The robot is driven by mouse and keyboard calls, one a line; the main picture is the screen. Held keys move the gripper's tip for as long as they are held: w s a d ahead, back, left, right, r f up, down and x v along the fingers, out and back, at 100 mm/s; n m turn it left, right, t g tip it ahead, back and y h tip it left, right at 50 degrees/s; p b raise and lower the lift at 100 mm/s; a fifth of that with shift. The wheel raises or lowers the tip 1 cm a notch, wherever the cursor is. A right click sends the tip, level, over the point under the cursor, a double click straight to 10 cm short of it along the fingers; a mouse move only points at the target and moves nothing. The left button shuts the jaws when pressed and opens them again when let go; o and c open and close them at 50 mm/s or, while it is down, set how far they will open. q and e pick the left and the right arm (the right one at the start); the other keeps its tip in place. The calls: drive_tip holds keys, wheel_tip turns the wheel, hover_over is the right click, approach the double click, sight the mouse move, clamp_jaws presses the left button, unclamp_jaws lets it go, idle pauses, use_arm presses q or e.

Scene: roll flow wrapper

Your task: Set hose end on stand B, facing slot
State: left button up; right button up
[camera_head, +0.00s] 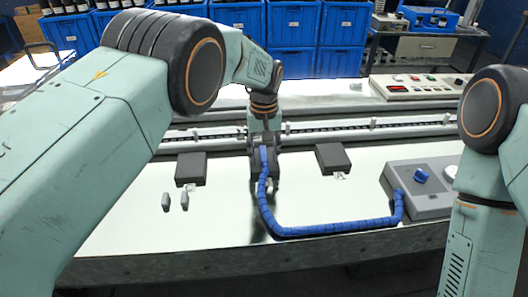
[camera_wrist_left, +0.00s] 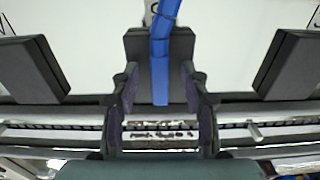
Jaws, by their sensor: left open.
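The blue segmented hose (camera_head: 330,229) runs from a grey box at the right, across the table, up to my left gripper (camera_head: 264,168). In the left wrist view the hose end (camera_wrist_left: 160,88) lies over the middle dark stand (camera_wrist_left: 139,45), between the fingers of my left gripper (camera_wrist_left: 160,78). The fingers are open, with a gap on each side of the hose. Two other dark stands, left (camera_head: 191,169) and right (camera_head: 332,158), are empty. I cannot read which stand is B. The slot is not clearly visible. My right gripper is out of view.
The grey box (camera_head: 418,190) with a blue knob stands at the right. Two small grey pegs (camera_head: 166,202) stand front left. A conveyor rail (camera_head: 350,128) runs behind the stands. A control panel (camera_head: 420,86) is at the back right.

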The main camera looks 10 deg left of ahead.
use_arm(q)
wheel_tip(320, 180, up, 12)
idle(0.4)
